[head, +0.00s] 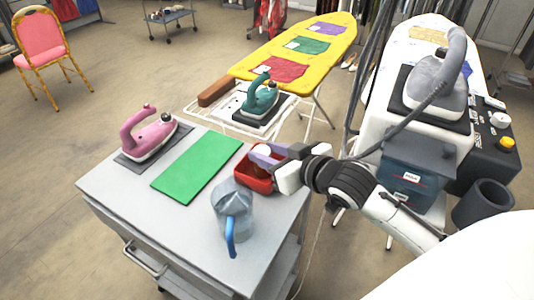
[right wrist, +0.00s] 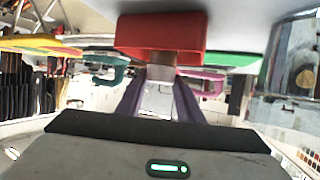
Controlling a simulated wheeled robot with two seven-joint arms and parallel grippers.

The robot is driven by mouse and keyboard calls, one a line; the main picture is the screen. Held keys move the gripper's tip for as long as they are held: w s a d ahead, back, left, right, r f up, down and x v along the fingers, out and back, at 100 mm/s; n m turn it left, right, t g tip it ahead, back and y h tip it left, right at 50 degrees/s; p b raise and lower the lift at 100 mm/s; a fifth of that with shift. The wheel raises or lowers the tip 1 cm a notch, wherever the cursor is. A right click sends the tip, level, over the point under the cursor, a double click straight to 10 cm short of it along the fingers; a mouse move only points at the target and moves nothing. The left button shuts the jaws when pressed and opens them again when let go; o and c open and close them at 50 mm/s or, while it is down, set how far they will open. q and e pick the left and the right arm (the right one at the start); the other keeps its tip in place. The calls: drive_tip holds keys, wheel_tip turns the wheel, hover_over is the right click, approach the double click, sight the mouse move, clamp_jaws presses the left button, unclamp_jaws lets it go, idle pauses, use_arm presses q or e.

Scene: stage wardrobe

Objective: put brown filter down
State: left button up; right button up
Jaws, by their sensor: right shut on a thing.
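My right gripper (head: 266,155) is shut on the brown filter, whose pale top (head: 262,150) shows between the purple fingers. In the right wrist view, which is upside down, the filter's brown body (right wrist: 168,62) sits between the fingertips and the red bin (right wrist: 160,32). The red bin (head: 257,184) stands on the grey cart top. The filter is over or partly inside the bin; its lower end is hidden, so I cannot tell whether it touches the bottom. My left gripper is not in view.
On the cart top (head: 150,205) are a green mat (head: 196,166), a pink iron (head: 150,137) on a dark pad and a clear jug (head: 232,205) with a blue handle, close to the bin. A teal iron (head: 261,98) stands behind. The cart's front left is clear.

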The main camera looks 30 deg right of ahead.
drive_tip(key=o, duration=1.1)
drive_tip(key=shift+f, duration=0.1)
drive_tip(key=v, duration=0.7)
drive_tip(key=shift+s, duration=0.2)
